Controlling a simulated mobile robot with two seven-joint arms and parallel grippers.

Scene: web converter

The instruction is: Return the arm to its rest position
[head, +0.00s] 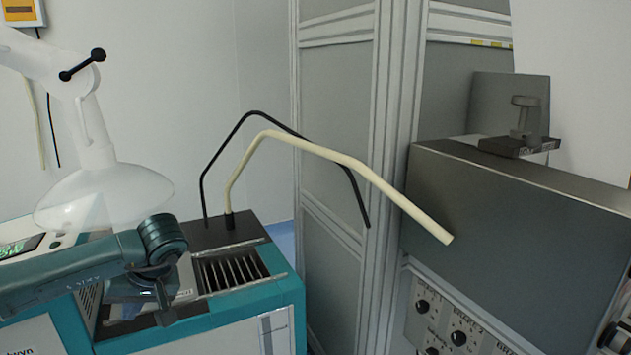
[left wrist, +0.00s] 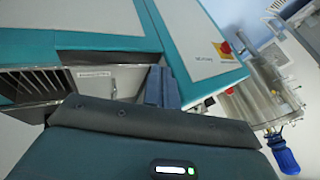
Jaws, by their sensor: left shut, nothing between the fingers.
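My left arm comes in from the left in the head view, and my left gripper (head: 162,300) hangs at its end above the front top of the teal and grey machine (head: 220,325). The fingers are shut with nothing between them. In the left wrist view the closed fingertips (left wrist: 162,88) show past the dark gripper body, over the machine's teal edge. I cannot tell how far they are from the machine's surface.
A slotted opening (head: 230,270) lies just right of the gripper. A cream bent tube (head: 345,160) and a black one (head: 240,122) rise behind it. A white funnel-shaped hood (head: 105,195) hangs at the left. A grey cabinet (head: 520,215) with knobs stands at the right.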

